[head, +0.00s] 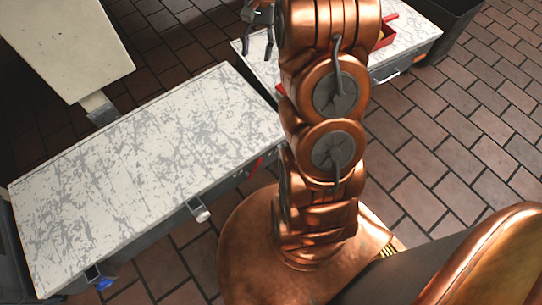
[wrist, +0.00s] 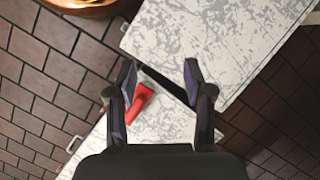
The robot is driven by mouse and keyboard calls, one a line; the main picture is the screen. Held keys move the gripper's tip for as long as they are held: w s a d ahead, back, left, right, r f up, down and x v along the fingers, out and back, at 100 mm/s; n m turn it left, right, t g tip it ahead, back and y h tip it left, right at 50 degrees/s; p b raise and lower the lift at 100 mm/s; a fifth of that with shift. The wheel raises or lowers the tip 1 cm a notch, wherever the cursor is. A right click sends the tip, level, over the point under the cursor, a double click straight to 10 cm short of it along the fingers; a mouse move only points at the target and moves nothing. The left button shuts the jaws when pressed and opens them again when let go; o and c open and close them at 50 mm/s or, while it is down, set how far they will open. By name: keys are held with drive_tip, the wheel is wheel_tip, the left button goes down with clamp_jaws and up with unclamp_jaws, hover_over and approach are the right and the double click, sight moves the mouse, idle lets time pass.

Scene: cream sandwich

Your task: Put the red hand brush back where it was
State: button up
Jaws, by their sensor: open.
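A red object, apparently the hand brush (wrist: 140,102), lies on the small speckled white worktop (wrist: 158,128) in the wrist view, close to the gap between two worktops. The left finger partly covers it, so its full shape is hidden. In the head view only a sliver of red (head: 281,88) shows beside my arm, likely the same object. My gripper (wrist: 159,74) is open and empty, with its fingers spread above the worktop and the gap. It also shows at the top of the head view (head: 259,47).
A large speckled worktop (head: 140,165) fills the left of the head view. A red tray-like thing (head: 388,31) sits on the small worktop behind my arm. A cream table (head: 65,45) stands at upper left and a dark bin (head: 455,18) at upper right. Brick floor is open at right.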

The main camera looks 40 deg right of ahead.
drive_tip(key=s+a+r+n+g+h, duration=0.1)
drive_tip(key=s+a+r+n, duration=0.15)
drive_tip(key=s+a, duration=0.45)
drive_tip(key=s+a+r+n+h, duration=0.1)
drive_tip(key=s+a+r+n, duration=0.15)
drive_tip(key=s+a, duration=0.4)
drive_tip(key=s+a+f+n, duration=0.1)
drive_tip(key=s+a+n, duration=0.1)
drive_tip(key=s, duration=0.5)
drive_tip(key=s+a+f+n+h, duration=0.1)
drive_tip(key=s+a+n, duration=0.2)
drive_tip(key=s, duration=0.5)
drive_tip(key=shift+s+n+g, duration=0.3)
drive_tip(key=shift+n+g, duration=0.1)
drive_tip(key=shift+n, duration=0.2)
